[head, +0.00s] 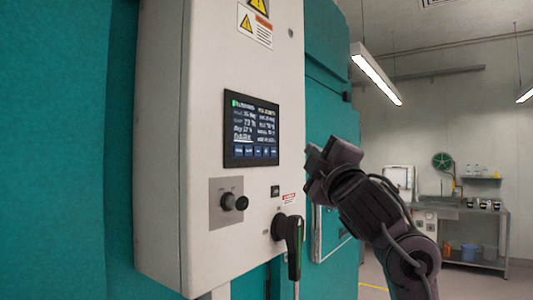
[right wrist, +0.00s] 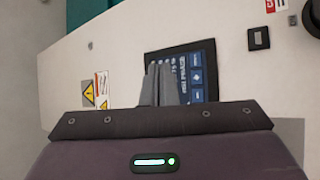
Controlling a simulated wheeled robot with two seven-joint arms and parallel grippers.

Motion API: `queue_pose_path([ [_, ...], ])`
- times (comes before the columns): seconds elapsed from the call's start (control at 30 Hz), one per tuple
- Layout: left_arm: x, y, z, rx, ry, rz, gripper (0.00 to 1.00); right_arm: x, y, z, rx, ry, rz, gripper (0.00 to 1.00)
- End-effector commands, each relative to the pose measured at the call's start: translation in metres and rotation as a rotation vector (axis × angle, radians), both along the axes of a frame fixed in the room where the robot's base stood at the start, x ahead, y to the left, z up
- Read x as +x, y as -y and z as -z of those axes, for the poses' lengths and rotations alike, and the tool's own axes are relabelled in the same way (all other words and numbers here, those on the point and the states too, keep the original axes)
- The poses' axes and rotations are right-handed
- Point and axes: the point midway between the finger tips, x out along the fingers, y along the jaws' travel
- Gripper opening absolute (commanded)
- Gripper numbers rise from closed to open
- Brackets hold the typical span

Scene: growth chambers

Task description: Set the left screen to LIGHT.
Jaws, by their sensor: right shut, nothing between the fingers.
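A dark touch screen (head: 251,130) is set in the front of the pale control box. My left gripper is not in view.
Below the screen are a black knob (head: 234,202) on a grey plate, a small black switch (head: 275,191) and a black handle (head: 291,240) that sticks out. Teal chamber walls (head: 60,150) flank the box. A bench (head: 470,210) stands far right.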

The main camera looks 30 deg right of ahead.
Motion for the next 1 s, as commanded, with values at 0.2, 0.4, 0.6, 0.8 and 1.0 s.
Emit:
queue_pose_path([
  [0.2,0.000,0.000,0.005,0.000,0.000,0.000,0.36,0.026,-0.011,0.001,-0.001,-0.001,0.000,0.00],
  [0.4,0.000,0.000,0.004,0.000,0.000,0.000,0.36,0.052,-0.021,0.000,0.000,-0.001,0.002,0.00],
  [0.6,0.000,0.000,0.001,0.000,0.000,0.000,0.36,0.068,-0.028,-0.001,0.000,0.000,0.001,0.00],
  [0.8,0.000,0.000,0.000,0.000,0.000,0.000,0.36,0.074,-0.030,0.000,0.001,0.001,0.002,0.00],
  [1.0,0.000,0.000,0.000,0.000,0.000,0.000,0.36,0.074,-0.030,0.001,0.002,0.001,0.002,0.00],
])
